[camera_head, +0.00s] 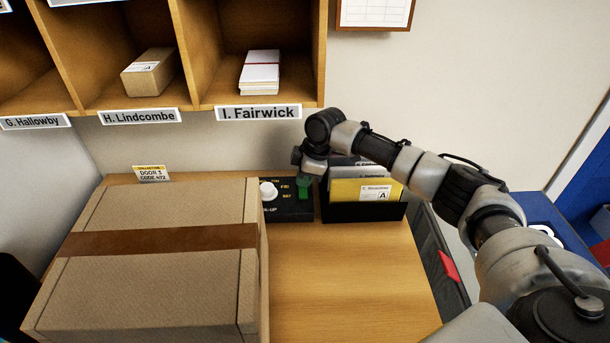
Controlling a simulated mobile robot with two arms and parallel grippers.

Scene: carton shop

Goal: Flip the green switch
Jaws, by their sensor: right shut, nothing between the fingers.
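The green switch (304,190) sits on the right part of a dark control panel (291,210) at the back of the wooden table. My right gripper (306,172) is shut and empty, pointing down at the switch from just above. Its fingertips are small and partly hidden, and I cannot tell whether they touch the switch. A white knob (268,191) with day labels around it is on the same panel, left of the switch. My left gripper is not in view.
A large taped carton (160,290) covers the left of the table (340,290) and hides part of the panel. A black file holder (360,212) stands right of the panel. Wooden cubbyholes (222,45) hang above. The table's front right is clear.

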